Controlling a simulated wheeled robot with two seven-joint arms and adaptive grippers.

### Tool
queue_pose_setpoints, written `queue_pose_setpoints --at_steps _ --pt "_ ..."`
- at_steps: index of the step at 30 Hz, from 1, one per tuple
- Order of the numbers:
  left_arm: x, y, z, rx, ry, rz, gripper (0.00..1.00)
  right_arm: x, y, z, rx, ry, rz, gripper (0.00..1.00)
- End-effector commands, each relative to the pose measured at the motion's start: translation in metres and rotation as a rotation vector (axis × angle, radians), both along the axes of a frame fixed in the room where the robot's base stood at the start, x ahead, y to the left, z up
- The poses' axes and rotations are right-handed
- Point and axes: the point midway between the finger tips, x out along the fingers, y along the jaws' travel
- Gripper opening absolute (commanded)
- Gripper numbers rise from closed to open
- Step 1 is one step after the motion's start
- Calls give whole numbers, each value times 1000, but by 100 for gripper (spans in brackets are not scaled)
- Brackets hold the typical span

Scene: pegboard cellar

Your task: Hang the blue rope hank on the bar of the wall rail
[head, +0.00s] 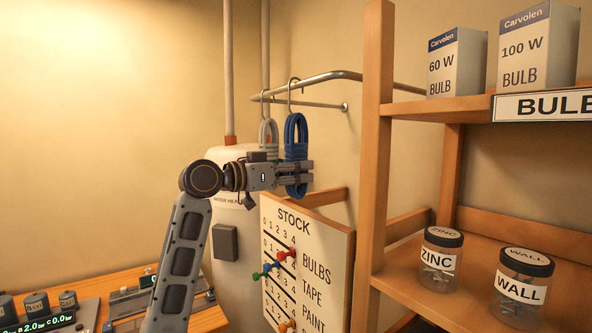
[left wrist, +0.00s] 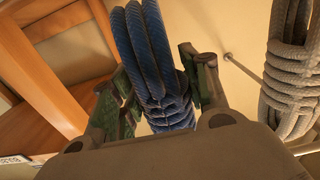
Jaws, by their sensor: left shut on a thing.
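The blue rope hank (head: 296,135) hangs upright below a metal hook (head: 291,92) in the head view. My left gripper (head: 305,172) is shut on its lower wrapped part. In the left wrist view the blue coils (left wrist: 148,60) pass between the two green-padded fingers. The wall rail (head: 330,76) is a bent metal bar on the wall, with a thinner rod below it. The hank's hook overlaps the bar in the head view; I cannot tell whether it rests over it. My right gripper is not in view.
A grey rope hank (head: 268,135) hangs from the rail just left of the blue one; it also shows in the left wrist view (left wrist: 290,80). A wooden shelf (head: 440,107) with boxes and jars stands right. A stock board (head: 335,240) and white tank (head: 228,250) are below.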

Motion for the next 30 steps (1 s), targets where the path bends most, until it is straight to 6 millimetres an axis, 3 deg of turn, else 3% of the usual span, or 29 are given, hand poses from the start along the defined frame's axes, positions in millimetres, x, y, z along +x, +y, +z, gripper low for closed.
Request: queue_pose_setpoints --at_steps 11,12,18,30 --pt "0 0 0 -1 -2 0 14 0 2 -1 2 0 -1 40" --pt "0 0 0 -1 -2 0 47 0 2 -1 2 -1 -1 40" --pt "0 0 -1 -1 -1 0 71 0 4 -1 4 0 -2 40" --pt "-1 1 -2 1 1 0 71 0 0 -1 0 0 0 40"
